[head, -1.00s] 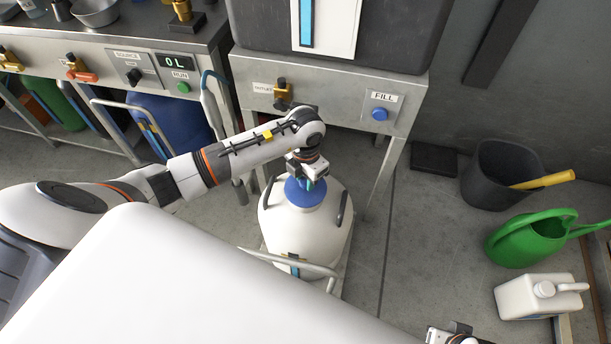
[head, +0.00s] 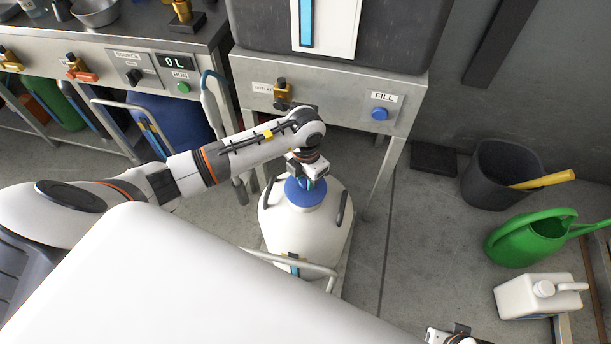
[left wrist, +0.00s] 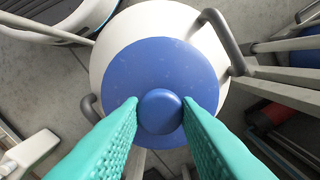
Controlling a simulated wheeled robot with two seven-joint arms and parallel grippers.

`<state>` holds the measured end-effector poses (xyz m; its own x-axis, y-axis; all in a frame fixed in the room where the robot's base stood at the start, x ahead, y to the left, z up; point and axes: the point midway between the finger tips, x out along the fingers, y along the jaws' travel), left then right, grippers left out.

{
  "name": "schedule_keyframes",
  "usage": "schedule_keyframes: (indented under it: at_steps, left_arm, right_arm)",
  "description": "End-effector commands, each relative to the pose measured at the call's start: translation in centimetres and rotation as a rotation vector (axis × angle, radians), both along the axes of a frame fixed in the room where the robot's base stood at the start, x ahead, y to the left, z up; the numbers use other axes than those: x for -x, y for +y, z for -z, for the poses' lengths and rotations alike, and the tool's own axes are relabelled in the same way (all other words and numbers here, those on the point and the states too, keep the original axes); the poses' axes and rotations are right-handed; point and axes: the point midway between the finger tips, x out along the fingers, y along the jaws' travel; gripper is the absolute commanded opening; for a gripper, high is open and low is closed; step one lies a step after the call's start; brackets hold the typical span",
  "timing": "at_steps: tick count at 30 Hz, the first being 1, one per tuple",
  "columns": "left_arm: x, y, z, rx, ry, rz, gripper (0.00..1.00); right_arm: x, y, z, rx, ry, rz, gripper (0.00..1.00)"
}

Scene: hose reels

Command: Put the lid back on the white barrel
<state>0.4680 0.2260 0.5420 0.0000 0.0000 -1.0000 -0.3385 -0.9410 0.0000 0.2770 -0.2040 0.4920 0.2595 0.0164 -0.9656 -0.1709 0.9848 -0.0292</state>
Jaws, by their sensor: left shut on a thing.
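The metal bench (head: 330,99) with the blue fill button stands just behind the barrel. A dark bucket (head: 490,180), a green watering can (head: 530,240) and a white jug (head: 530,298) stand at the right.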

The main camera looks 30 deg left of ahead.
Motion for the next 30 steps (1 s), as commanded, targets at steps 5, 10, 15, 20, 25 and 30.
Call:
schedule_keyframes:
  at_steps: [5,10,15,20,25,30]
  left_arm:
    - [-0.02,0.02,-0.01,0.000,0.000,-0.001,0.00]
    - [-0.02,0.02,-0.01,0.000,0.000,-0.001,0.00]
    - [-0.01,0.02,-0.02,0.000,0.000,-0.001,0.00]
    - [-0.02,0.03,-0.04,-0.001,-0.001,-0.001,0.00]
    - [0.00,0.03,-0.01,0.000,0.000,-0.001,0.00]
    - [0.00,0.02,0.01,0.000,0.000,-0.001,0.00]
  right_arm:
    - [-0.10,0.05,0.09,-0.001,-0.002,-0.001,0.00]
    - [-0.17,0.09,0.03,-0.001,-0.004,-0.001,0.00]
    - [-0.22,0.12,-0.08,-0.002,-0.007,-0.001,0.00]
    - [-0.31,0.16,-0.15,-0.003,-0.012,-0.003,0.00]
    - [-0.28,0.15,0.28,-0.003,-0.010,-0.003,0.00]
    - [-0.09,0.12,0.70,-0.001,0.001,-0.002,0.00]
